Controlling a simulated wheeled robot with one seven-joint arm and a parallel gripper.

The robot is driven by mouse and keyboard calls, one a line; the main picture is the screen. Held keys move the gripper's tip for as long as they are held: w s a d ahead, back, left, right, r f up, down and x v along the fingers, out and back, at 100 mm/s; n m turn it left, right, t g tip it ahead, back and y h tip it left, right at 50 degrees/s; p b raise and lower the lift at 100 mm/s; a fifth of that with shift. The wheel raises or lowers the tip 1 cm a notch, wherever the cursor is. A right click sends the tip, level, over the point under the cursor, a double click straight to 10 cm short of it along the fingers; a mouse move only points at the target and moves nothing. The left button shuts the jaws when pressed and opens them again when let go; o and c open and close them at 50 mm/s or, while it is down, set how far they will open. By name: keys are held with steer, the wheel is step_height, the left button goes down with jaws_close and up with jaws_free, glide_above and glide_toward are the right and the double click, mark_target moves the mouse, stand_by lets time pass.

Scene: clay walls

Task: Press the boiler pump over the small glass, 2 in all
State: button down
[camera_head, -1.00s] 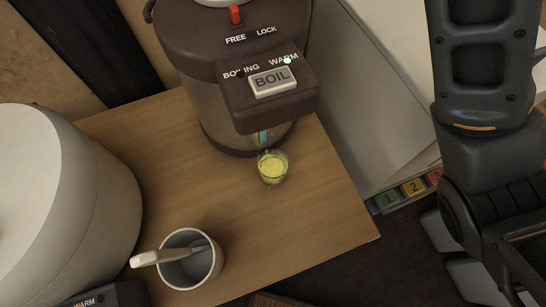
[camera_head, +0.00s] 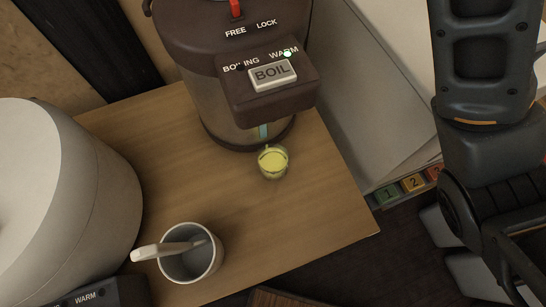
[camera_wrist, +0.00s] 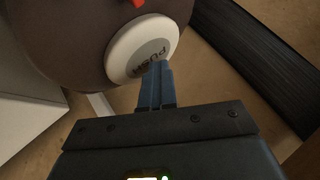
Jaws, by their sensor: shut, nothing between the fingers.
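The boiler (camera_head: 235,100) is a dark brown and metal dispenser at the back of the wooden table, with a BOIL button on its front. The small glass (camera_head: 273,161), holding yellow-green contents, stands on the table below the boiler's overhanging front. A light blue strip shows between the two; I cannot tell what it is. In the wrist view, the boiler's pump, a white round button marked PUSH (camera_wrist: 141,47), is at the top. My gripper (camera_wrist: 158,72) is shut and empty, its blue fingertips over the button's lower edge. I cannot tell whether they touch it. My gripper is outside the head view.
A grey mug (camera_head: 190,263) with a spoon stands at the table's front. A large white rounded appliance (camera_head: 65,200) fills the left. Numbered coloured blocks (camera_head: 413,183) lie beyond the table's right edge. The table right of the glass is clear.

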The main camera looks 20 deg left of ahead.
steer(key=shift+f, duration=0.7)
stand_by(0.4)
steer(key=shift+s+p, duration=0.1)
steer(key=shift+p, duration=0.45)
steer(key=shift+r, duration=0.2)
step_height(320, 180, up, 4)
steer(key=p, duration=0.5)
steer(key=shift+r, duration=1.15)
